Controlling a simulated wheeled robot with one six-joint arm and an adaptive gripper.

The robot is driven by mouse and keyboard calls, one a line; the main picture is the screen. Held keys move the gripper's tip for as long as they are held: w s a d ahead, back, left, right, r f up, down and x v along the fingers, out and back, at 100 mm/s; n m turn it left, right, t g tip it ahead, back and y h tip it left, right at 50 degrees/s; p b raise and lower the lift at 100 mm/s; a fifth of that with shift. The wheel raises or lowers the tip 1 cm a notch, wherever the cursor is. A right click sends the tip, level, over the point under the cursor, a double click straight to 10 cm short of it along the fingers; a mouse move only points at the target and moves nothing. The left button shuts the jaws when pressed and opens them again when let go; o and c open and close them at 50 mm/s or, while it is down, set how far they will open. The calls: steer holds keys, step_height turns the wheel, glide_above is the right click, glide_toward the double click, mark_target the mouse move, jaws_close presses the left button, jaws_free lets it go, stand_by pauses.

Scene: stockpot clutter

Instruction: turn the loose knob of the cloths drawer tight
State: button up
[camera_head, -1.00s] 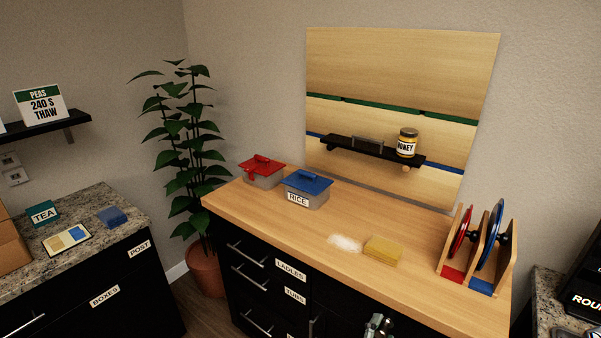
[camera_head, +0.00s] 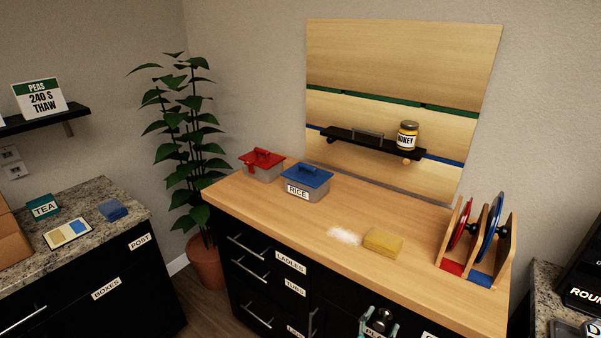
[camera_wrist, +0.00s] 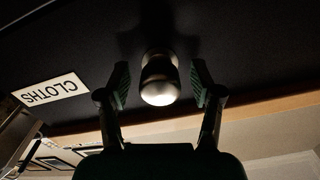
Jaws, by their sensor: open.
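In the wrist view the knob (camera_wrist: 160,84) is a round metal knob with a bright end, standing out from the dark front of the cloths drawer (camera_wrist: 215,35). The white CLOTHS label (camera_wrist: 50,89) is left of it and reads upside down. My gripper (camera_wrist: 160,86) is open, with one fingertip on each side of the knob and a gap on both sides. In the head view my gripper (camera_head: 379,324) shows at the bottom edge, in front of the dark cabinet; the knob cannot be made out there.
The wooden counter (camera_head: 270,221) above holds a red-lidded box (camera_head: 262,166), a blue-lidded RICE box (camera_head: 306,181), a yellow sponge (camera_head: 383,241), white powder (camera_head: 345,235) and a wooden rack (camera_head: 480,245). Drawer handles (camera_head: 249,268) stick out at the cabinet's left.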

steer(key=n, duration=0.5)
steer(key=shift+n, duration=0.3)
steer(key=shift+c, duration=0.2)
jaws_close()
steer(key=shift+m, duration=2.3)
steer(key=shift+m, duration=0.9)
steer(key=shift+o, duration=0.3)
jaws_free()
